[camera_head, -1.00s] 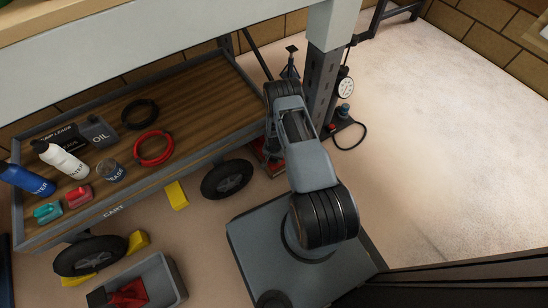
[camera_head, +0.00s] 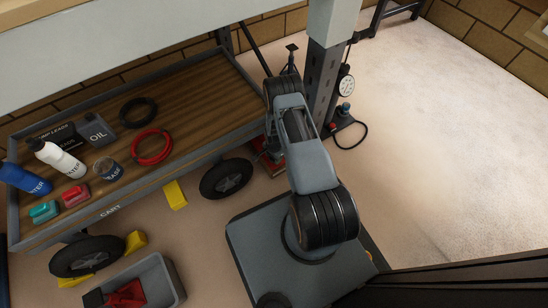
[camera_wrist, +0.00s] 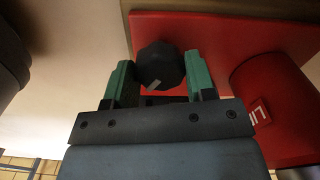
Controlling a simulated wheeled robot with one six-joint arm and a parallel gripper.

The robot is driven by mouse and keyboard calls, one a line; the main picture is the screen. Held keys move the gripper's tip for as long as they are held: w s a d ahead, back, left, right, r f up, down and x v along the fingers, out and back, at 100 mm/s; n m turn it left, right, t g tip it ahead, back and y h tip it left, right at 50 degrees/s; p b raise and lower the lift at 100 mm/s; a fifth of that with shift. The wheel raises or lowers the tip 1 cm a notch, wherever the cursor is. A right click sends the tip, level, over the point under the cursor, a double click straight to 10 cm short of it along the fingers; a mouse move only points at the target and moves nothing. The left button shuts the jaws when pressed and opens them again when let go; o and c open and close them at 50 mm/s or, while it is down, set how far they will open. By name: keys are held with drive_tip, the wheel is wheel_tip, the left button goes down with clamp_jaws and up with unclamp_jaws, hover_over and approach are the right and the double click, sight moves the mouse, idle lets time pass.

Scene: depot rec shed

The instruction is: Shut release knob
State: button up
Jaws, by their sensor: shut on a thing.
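The release knob (camera_wrist: 160,62) is a dark, faceted knob with a pale mark on its lower edge, in front of a red body (camera_wrist: 225,38) in the wrist view. My gripper (camera_wrist: 159,80) is shut on the knob, with one green-padded finger on each side of it. A red cylinder (camera_wrist: 275,100) with partly visible white lettering is to the right of the fingers. In the head view, my arm hides the gripper and the knob; only part of a red unit (camera_head: 266,160) shows on the floor beside the arm.
A wooden-topped cart (camera_head: 190,95) with bottles and cable rings stands left of my arm. Its wheel (camera_head: 226,179) and a yellow chock (camera_head: 175,194) are close by. A grey post (camera_head: 322,85) with a gauge (camera_head: 346,87) stands behind. The floor at right is clear.

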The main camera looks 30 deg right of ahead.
drive_tip(key=m+b, duration=0.1)
drive_tip(key=m, duration=0.4)
drive_tip(key=shift+m, duration=0.4)
drive_tip(key=m+b, duration=0.1)
drive_tip(key=m, duration=0.4)
drive_tip(key=shift+m, duration=0.4)
drive_tip(key=o, duration=0.9)
